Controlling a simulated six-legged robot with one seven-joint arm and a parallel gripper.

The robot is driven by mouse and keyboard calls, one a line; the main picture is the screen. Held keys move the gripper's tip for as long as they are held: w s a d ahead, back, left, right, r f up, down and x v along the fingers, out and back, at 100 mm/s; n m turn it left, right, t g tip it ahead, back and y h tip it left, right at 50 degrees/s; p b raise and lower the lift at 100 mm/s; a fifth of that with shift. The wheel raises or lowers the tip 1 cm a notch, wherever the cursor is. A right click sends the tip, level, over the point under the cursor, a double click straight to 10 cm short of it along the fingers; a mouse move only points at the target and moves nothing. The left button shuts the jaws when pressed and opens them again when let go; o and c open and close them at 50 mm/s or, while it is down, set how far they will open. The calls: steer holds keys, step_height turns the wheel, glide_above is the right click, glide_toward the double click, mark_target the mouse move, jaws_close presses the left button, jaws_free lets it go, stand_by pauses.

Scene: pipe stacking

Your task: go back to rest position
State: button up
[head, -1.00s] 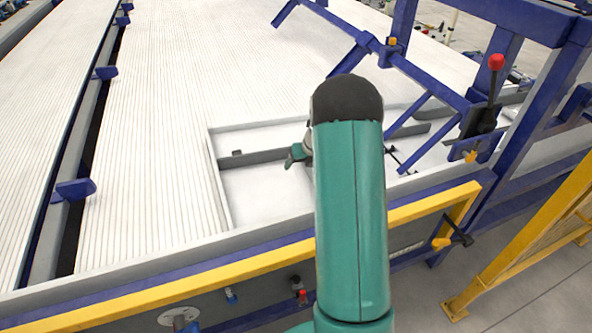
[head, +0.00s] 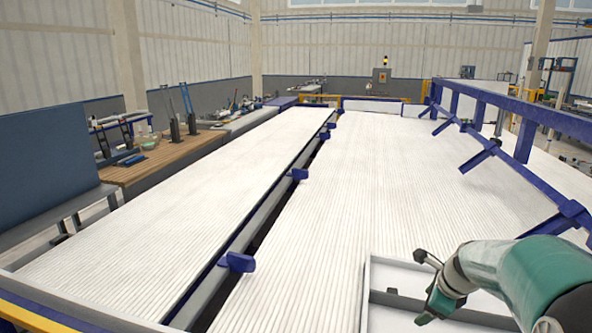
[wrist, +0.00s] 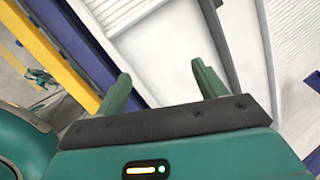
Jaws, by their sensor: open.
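My gripper (head: 428,287) is at the lower right of the head view, above a white walled tray (head: 368,292). In the wrist view its two green fingers (wrist: 160,80) stand wide apart with nothing between them. Past the fingers lie a white surface and a grey divider bar (wrist: 221,45). No pipe touches the fingers. Part of the tray is hidden behind my arm in the head view.
White pipes fill a wide right bed (head: 370,165) and a narrower left bed (head: 170,220), split by a dark gap with blue brackets (head: 238,262). A blue frame (head: 525,140) with angled arms stands at right. A wooden bench (head: 165,160) is at left.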

steer(key=s+a+r+n, duration=0.8)
steer(key=s+a+n, duration=0.2)
steer(key=n, duration=0.1)
steer(key=s+a+n, duration=0.2)
steer(key=s+n, duration=0.4)
steer(key=s, duration=0.1)
steer(key=s+a+r+n+h, duration=0.1)
steer(key=s+a+n, duration=0.2)
steer(key=s+n, duration=0.4)
steer(key=shift+s+a+n+t, duration=0.25)
steer(key=shift+a+n+t, duration=0.05)
steer(key=shift+t, duration=0.1)
